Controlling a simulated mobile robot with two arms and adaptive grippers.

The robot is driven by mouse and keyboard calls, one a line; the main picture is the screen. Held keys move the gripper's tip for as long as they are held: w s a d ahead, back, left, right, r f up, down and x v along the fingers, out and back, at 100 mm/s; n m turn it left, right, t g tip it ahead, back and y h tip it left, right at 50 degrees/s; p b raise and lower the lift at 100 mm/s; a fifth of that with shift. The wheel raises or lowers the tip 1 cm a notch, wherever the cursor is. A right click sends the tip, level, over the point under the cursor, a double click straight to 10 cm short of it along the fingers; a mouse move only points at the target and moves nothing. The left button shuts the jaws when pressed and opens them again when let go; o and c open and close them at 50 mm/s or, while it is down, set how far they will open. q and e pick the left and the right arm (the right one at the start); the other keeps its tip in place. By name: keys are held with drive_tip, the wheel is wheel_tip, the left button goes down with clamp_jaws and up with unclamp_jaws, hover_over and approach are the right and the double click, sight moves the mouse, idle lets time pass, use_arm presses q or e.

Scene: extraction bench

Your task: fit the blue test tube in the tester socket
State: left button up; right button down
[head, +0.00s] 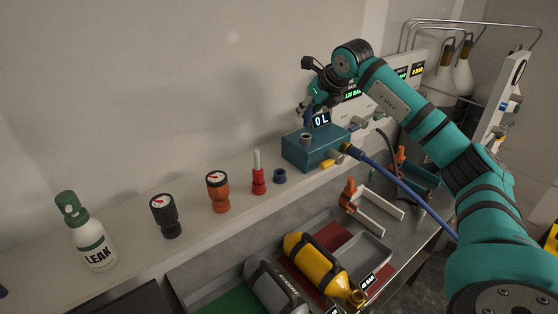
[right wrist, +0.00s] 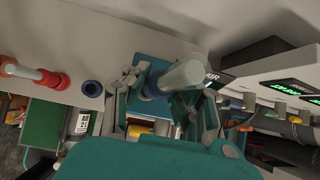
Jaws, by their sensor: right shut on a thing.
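The tester is a teal box (head: 308,155) on the shelf, with a round grey socket (head: 306,138) on top and a display reading "0 L" (head: 321,119). My right gripper (head: 306,107) is above the box; its fingers also show in the right wrist view (right wrist: 158,92). It is shut on the blue test tube, which shows there as a pale clear cylinder (right wrist: 183,76) with a blue end (right wrist: 151,88). The teal box (right wrist: 150,66) lies behind the tube. Whether the tube's lower end touches the socket is hidden. My left gripper is not in view.
A red tube (head: 258,181) and a blue ring (head: 280,176) stand left of the tester. Two gauges (head: 218,192) (head: 165,216) and a leak bottle (head: 91,240) stand farther left. A blue hose (head: 400,181) runs right from the box. Trays with cylinders (head: 315,262) lie in front.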

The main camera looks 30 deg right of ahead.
sight(308, 123)
drive_tip(key=shift+f+b, duration=2)
drive_tip(key=shift+f, duration=0.75)
drive_tip(key=c, duration=1)
unclamp_jaws()
drive_tip(key=shift+c, duration=0.2)
drive_tip(key=shift+s+r, duration=0.1)
drive_tip(key=shift+r, duration=0.1)
drive_tip(key=v, duration=1.1)
drive_tip(key=shift+s+r, duration=0.2)
drive_tip(key=shift+f, duration=0.1)
